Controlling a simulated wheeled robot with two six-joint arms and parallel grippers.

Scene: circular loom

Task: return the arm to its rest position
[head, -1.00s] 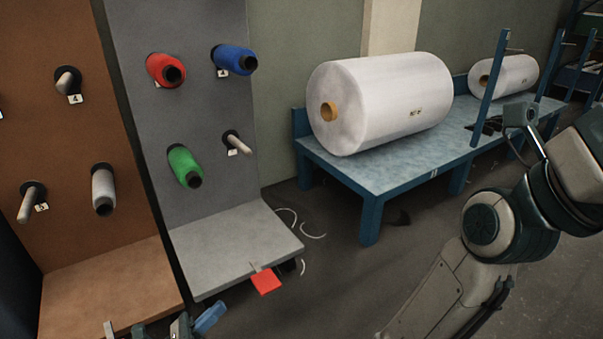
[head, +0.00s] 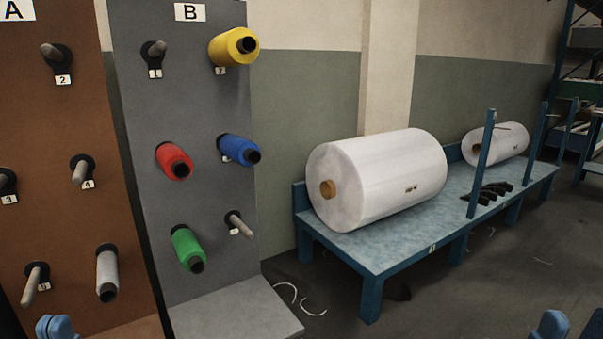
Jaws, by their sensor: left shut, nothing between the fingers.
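My left gripper (head: 57,328) shows at the bottom left edge, in front of the brown board. Its blue fingertips are together, with nothing between them. The rest of that arm is out of the picture. Blue parts of my right arm's end (head: 550,327) show at the bottom right edge, cut off by the frame. I cannot tell how its fingers stand.
Grey board B (head: 205,105) holds yellow (head: 232,47), red (head: 174,161), blue (head: 237,149) and green spools (head: 187,248). Brown board A (head: 95,210) holds a grey spool (head: 107,272). White rolls lie on a blue table (head: 385,250). Floor between is open.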

